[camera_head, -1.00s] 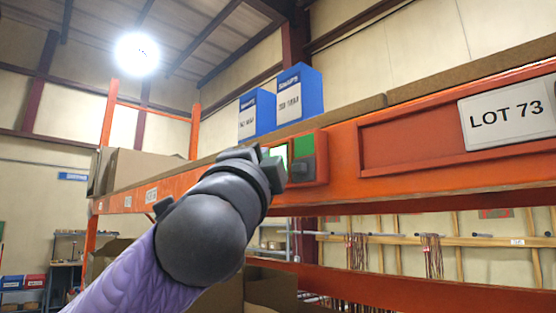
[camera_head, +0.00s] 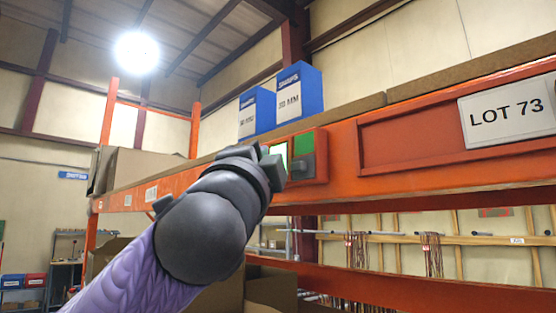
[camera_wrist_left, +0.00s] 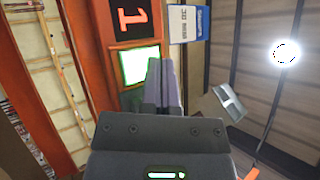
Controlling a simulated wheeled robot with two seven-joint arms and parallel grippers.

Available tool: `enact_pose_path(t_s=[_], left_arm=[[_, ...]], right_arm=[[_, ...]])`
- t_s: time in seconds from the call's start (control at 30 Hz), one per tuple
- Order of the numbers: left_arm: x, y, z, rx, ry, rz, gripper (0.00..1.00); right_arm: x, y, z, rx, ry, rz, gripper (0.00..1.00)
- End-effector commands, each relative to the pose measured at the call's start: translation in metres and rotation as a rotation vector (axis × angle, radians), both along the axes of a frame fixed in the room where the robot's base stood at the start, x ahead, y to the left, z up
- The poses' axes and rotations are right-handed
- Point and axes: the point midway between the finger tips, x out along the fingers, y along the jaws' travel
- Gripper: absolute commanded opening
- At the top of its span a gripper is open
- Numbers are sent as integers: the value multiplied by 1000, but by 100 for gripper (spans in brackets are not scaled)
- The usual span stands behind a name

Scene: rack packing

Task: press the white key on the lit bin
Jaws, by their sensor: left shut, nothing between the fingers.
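The white key (camera_wrist_left: 139,66) is a bright square with a green edge, on the orange-red rack front in the left wrist view. In the head view, a lit white-green strip of it (camera_head: 279,151) shows beside my gripper. A dark display with a red "1" (camera_wrist_left: 131,17) adjoins the key in the wrist view; in the head view it does not show. My left gripper (camera_head: 272,165) is shut and empty, close in front of the key. Its fingertips (camera_wrist_left: 161,64) overlap the key's edge in the wrist view; I cannot tell whether they touch it.
A green square (camera_head: 303,145) sits right of the key on the red housing (camera_head: 321,155). Blue boxes (camera_head: 298,92) stand above the beam (camera_head: 345,182). A "LOT 73" plate (camera_head: 506,113) is at the right. Cardboard boxes (camera_head: 150,168) stand at the left.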

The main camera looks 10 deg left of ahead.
Motion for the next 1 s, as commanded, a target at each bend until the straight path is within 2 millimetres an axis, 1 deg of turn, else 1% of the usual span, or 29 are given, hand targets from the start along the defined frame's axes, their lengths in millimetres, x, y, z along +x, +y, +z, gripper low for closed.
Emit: enact_pose_path(t_s=[0.67,1.0], left_arm=[[0,0,0,0,0,0,0],[7,-5,0,-1,0,1,0]], right_arm=[[0,0,0,-1,0,0,100],[0,0,3,0,0,0,100]])
